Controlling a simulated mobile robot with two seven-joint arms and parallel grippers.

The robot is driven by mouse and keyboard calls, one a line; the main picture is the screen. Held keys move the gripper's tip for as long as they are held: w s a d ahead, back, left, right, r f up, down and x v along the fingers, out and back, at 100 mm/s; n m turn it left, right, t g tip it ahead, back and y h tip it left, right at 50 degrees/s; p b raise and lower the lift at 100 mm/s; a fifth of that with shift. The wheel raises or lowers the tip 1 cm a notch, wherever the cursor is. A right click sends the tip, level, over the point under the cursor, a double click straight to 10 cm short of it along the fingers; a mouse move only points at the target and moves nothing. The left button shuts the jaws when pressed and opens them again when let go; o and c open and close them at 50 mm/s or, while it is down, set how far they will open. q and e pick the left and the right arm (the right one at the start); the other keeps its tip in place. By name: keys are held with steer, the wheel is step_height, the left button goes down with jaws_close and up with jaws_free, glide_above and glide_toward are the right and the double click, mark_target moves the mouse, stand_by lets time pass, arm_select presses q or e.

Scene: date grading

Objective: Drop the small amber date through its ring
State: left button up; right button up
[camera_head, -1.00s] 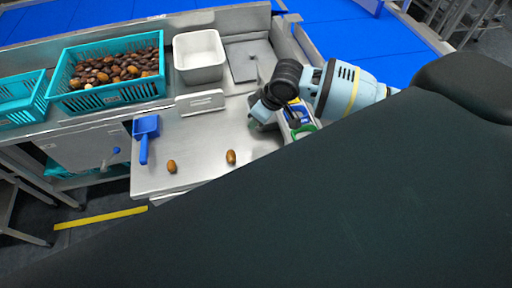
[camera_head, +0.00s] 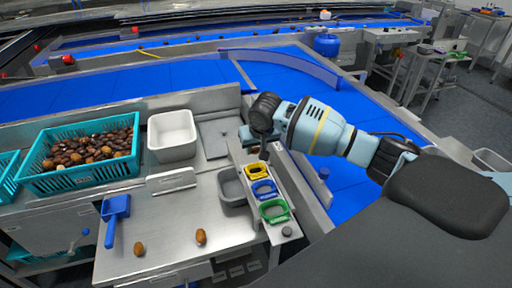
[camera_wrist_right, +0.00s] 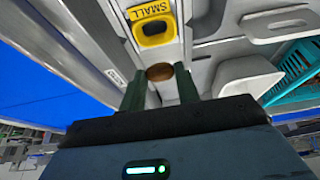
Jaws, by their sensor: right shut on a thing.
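My right gripper (camera_wrist_right: 160,90) is shut on the amber date (camera_wrist_right: 160,72), a brown oval between its two dark green fingers in the right wrist view. The yellow ring (camera_wrist_right: 136,14), labelled SMALL, lies just beyond the date there, and the date appears beside its opening. In the head view, the right gripper (camera_head: 254,142) is just behind the yellow ring (camera_head: 258,172), the rearmost of three coloured rings. The held date cannot be made out in the head view. My left gripper is not in view.
A blue ring (camera_head: 264,190) and a green ring (camera_head: 274,210) follow toward the front. Two brown dates (camera_head: 139,248) (camera_head: 201,236) lie on the steel table, near a blue scoop (camera_head: 116,207). A white bin (camera_head: 172,136) and a teal crate of dates (camera_head: 82,181) stand left.

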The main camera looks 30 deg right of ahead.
steer(key=shift+f, duration=2.35)
steer(key=o, duration=0.7)
steer(key=shift+o, duration=0.2)
steer(key=shift+r, duration=0.1)
steer(key=shift+r, duration=2.9)
